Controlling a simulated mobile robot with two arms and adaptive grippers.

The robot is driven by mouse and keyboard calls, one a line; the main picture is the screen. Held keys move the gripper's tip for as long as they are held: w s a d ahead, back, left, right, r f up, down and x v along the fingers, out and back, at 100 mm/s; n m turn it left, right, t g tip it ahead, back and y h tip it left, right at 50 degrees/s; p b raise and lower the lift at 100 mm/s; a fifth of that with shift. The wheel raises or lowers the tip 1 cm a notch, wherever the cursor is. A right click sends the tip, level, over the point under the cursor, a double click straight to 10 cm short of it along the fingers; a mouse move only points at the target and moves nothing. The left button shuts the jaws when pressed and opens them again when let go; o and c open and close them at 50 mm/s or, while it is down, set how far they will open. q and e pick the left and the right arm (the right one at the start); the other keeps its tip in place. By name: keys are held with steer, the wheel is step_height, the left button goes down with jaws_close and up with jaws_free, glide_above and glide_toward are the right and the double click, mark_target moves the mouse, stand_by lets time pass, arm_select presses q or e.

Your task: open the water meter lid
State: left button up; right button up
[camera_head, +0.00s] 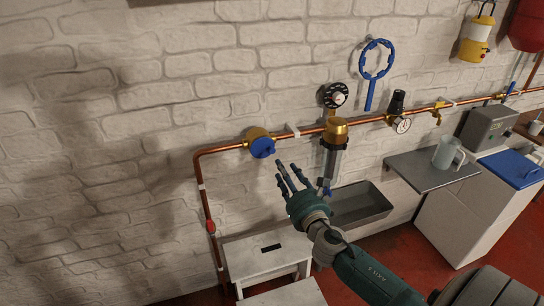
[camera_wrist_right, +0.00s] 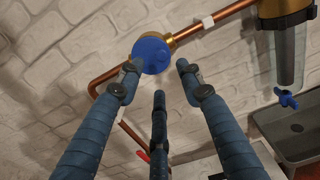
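The water meter is a brass body (camera_head: 256,133) on a copper pipe along the white brick wall. Its round blue lid (camera_head: 262,148) faces outward and looks shut. My right gripper (camera_head: 289,173) is below and right of the lid in the head view, with its fingers spread and nothing between them. In the right wrist view, the blue lid (camera_wrist_right: 152,54) is ahead of the open fingers (camera_wrist_right: 158,78). One fingertip overlaps the lid's left edge in the picture; I cannot tell if it touches. My left gripper is not in view.
A brass-topped filter (camera_head: 337,130) hangs right of the meter, with a grey trough (camera_head: 360,204) below. The pipe (camera_head: 207,200) bends down at the left, with a red valve handle (camera_head: 211,227). A white stool (camera_head: 268,258) stands below. The wall left of the pipe is bare.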

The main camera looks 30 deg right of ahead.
mark_target(273, 151)
steer(key=x, duration=0.9)
steer(key=shift+w+d+f+p, duration=0.1)
steer(key=shift+w+p, duration=0.3)
jaws_close()
